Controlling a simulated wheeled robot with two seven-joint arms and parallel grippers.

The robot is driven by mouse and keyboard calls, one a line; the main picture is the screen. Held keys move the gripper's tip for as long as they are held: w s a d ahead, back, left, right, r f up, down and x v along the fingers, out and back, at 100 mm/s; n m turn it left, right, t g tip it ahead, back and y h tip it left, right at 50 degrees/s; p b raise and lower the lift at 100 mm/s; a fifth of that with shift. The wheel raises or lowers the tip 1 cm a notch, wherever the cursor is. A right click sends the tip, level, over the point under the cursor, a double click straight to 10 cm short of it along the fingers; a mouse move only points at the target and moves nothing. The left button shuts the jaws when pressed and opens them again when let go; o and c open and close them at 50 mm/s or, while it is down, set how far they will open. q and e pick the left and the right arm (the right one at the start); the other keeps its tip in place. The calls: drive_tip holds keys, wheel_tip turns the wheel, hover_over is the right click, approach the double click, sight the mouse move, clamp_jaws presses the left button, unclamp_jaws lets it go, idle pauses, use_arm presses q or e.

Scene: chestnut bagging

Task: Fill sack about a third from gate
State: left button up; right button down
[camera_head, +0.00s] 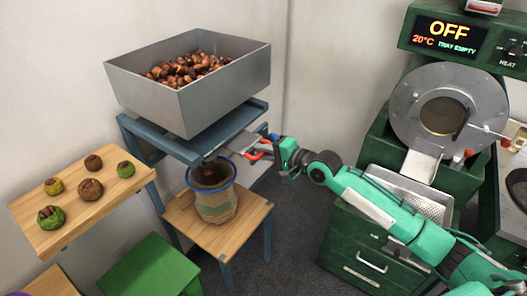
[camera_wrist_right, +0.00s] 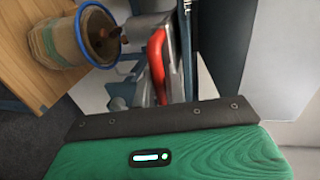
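The sack (camera_head: 217,206), tan with a blue rim, stands upright and open on a low wooden stand, below the hopper's outlet. Brown chestnuts show at its mouth in the right wrist view (camera_wrist_right: 118,34), and the fill level is hard to tell. The grey hopper (camera_head: 150,97) holds a heap of chestnuts (camera_head: 187,69). The gate's red handle (camera_wrist_right: 157,65) sticks out under the hopper on the right. My right gripper (camera_head: 274,149) is at this handle, with its fingers around it and seemingly shut. My left gripper is not in view.
A wooden shelf (camera_head: 110,204) with several round items is at left. The low stand (camera_head: 180,219) bears the sack; a green stool (camera_head: 150,268) is in front. The green roaster (camera_head: 393,130) stands at right, above a drawer cabinet (camera_head: 350,245). Dark floor lies between.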

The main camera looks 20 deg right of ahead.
sight(250, 143)
drive_tip(key=x, duration=0.2)
drive_tip(key=r+x, duration=0.1)
drive_tip(key=x, duration=0.1)
drive_tip(key=shift+w+a, duration=0.2)
drive_tip(key=c, duration=1.7)
unclamp_jaws()
drive_tip(key=shift+o, duration=0.8)
drive_tip(key=shift+w+a, duration=0.1)
drive_tip(key=shift+w, duration=0.05)
